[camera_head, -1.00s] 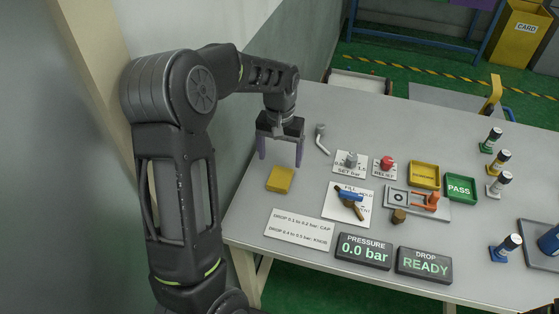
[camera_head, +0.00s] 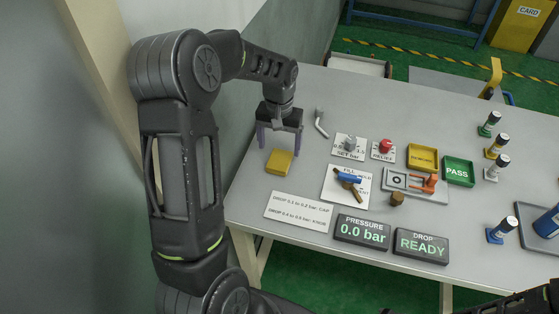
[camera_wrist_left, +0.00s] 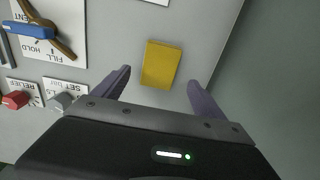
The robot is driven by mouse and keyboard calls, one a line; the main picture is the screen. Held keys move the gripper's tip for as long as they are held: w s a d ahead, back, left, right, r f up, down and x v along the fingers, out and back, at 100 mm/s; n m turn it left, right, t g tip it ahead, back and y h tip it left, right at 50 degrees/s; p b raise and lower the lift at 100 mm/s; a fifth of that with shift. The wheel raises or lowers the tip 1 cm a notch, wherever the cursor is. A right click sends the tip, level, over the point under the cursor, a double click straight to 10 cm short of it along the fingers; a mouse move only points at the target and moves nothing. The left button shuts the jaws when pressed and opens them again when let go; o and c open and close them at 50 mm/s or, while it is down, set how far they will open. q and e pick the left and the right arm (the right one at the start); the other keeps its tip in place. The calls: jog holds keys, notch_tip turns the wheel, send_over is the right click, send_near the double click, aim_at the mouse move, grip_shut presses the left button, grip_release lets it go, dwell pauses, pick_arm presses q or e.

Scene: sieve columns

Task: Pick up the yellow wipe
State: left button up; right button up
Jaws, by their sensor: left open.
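The yellow wipe (camera_head: 279,161) is a flat yellow block lying on the left part of the grey table. It also shows in the left wrist view (camera_wrist_left: 160,65), beyond and between the fingertips. My left gripper (camera_head: 279,151) is open and empty, with its two purple fingers pointing down just behind the wipe in the head view. In the left wrist view its fingers (camera_wrist_left: 159,85) are spread wider than the wipe, one towards each side. The fingers do not appear to touch it.
A white instruction card (camera_head: 299,211) lies in front of the wipe. A blue-handled valve (camera_head: 348,178) on a white plate and a grey hooked tool (camera_head: 320,123) are to the right. Display boxes (camera_head: 362,231) stand near the front edge. The table around the wipe is clear.

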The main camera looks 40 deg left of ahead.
aim_at(279, 160)
pick_arm(q)
notch_tip(279, 160, down, 5)
jog(key=shift+s+d+p, duration=0.1)
jog(key=shift+p, duration=0.5)
jog(key=c, duration=1.6)
jog(key=shift+o, duration=0.2)
jog(key=shift+r, duration=0.15)
notch_tip(279, 160, up, 10)
jog(key=b, duration=0.1)
